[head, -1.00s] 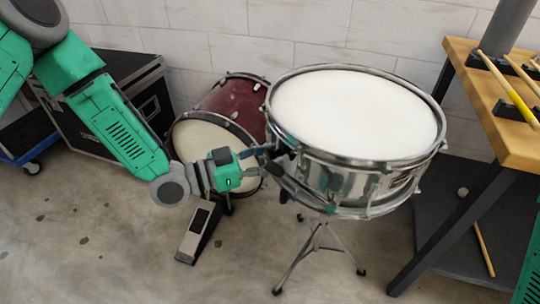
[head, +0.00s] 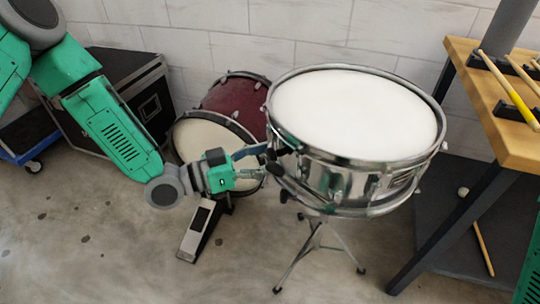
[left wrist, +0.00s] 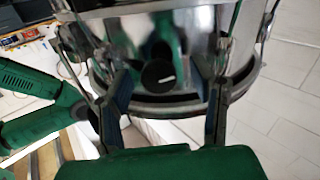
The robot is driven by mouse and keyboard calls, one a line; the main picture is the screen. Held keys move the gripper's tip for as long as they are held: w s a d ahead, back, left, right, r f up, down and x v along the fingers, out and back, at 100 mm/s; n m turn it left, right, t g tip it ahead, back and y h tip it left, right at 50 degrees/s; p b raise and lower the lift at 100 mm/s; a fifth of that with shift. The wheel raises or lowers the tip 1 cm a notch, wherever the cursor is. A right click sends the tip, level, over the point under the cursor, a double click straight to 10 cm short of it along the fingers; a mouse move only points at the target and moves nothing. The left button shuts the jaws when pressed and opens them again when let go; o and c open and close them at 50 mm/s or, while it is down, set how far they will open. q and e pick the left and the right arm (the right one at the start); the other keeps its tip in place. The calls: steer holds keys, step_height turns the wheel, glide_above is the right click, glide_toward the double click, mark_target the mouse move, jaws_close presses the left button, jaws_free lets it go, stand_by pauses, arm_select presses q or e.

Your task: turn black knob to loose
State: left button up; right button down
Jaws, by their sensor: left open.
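A chrome snare drum (head: 322,178) with a white head stands on a tripod stand. In the left wrist view, the black knob (left wrist: 158,74) is on the drum's shiny side, round, with a white pointer line lying nearly level and tilted slightly. My left gripper (head: 272,161) is at the drum's left side in the head view. In the left wrist view its two dark fingers (left wrist: 163,84) are open, one on each side of the knob, with visible gaps between. The knob is not clearly distinguishable from the fingertips in the head view. My right gripper is out of view.
A dark red bass drum (head: 236,97) with a pedal (head: 199,230) stands behind my left gripper. A black case (head: 152,98) is at the back left. A wooden bench (head: 515,145) with drumsticks is on the right. The stand's legs (head: 318,240) spread below the snare.

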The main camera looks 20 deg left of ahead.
arm_select(q)
steer(key=v, duration=1)
steer(key=shift+s+a, duration=0.2)
steer(key=shift+a, duration=0.1)
steer(key=shift+f, duration=0.15)
steer(key=s+d+f+n+g+y+p, duration=0.2)
steer(key=s+f+n+g+y+p, duration=0.2)
steer(key=s+f+n+y+p, duration=0.25)
steer(key=s+a+f+n+g+y+p, duration=0.1)
steer(key=s+a+f+g+y+p, duration=0.1)
steer(key=s, duration=0.5)
steer(key=s+a+f+n+g+y+p, duration=0.1)
steer(key=s+a+f+g+y+p, duration=0.1)
steer(key=s+a+g+y, duration=0.2)
steer(key=s+y, duration=0.1)
steer(key=s, duration=0.2)
steer(key=shift+s+f+y, duration=0.15)
steer(key=shift+s+y, duration=0.1)
steer(key=shift+y, duration=0.1)
